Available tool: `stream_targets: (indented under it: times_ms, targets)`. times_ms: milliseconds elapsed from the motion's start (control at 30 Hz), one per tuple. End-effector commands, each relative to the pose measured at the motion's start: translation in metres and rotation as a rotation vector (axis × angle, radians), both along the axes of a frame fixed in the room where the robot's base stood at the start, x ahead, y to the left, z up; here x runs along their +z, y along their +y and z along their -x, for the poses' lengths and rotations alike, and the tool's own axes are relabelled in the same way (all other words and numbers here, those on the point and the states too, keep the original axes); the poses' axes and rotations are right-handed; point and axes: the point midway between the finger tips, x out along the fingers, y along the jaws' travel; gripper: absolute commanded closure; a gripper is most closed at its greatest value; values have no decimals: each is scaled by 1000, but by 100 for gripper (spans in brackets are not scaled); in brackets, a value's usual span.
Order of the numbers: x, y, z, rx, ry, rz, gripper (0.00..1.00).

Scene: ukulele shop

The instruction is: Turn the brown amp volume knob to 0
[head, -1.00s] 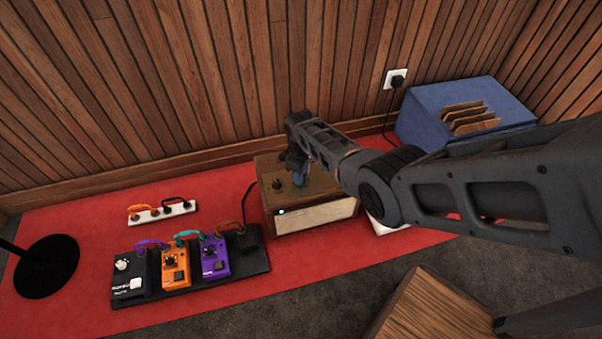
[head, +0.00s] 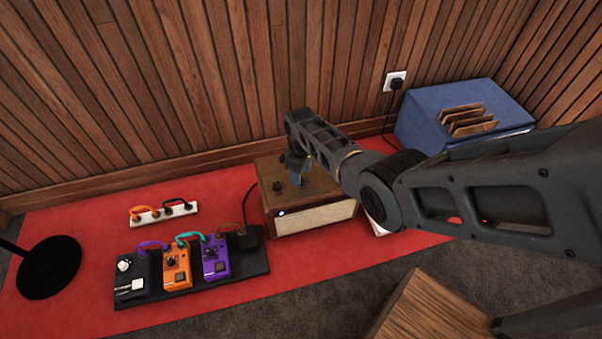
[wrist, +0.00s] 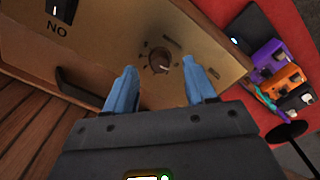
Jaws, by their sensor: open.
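The brown amp (head: 325,190) stands on the red mat against the slatted wall, its pale front facing the room. Its dark round volume knob (head: 277,186) is on the top panel, to the left of my gripper (head: 297,178) in the head view. In the wrist view, the knob (wrist: 158,60) shows a pale pointer mark and printed marks around it. My gripper (wrist: 161,72) is open, with blue fingers on either side of the knob in the picture and tips just short of it. I cannot tell the height gap, and no contact is visible. The knob's numbers are too small to read.
A black pedalboard (head: 130,296) with several pedals lies front left of the amp. A white strip with patch cables (head: 163,214) lies behind it. A blue case (head: 435,110) is at the right by the wall. A switch (wrist: 62,10) sits on the amp panel.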

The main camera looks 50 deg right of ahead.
Motion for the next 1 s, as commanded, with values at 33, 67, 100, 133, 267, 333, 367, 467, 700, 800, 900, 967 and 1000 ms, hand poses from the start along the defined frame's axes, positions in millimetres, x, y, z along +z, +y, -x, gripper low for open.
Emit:
stream_targets:
  times_ms: [33, 67, 100, 133, 267, 333, 367, 467, 700, 800, 900, 967, 1000]
  targets:
    - [14, 0, 0, 0, -1, 0, 45]
    - [20, 0, 0, 0, -1, 0, 45]
    - [26, 0, 0, 0, -1, 0, 45]
    - [31, 0, 0, 0, 0, 0, 45]
    - [47, 0, 0, 0, 0, -1, 45]
    - [53, 0, 0, 0, 0, 0, 45]
    - [54, 0, 0, 0, 0, 0, 45]
    - [56, 0, 1, 0, 1, -1, 45]
    - [56, 0, 1, 0, 2, -1, 45]
    - [56, 0, 1, 0, 1, -1, 45]
    - [56, 0, 1, 0, 1, -1, 45]
    - [56, 0, 1, 0, 1, -1, 45]
    - [56, 0, 1, 0, 1, -1, 45]
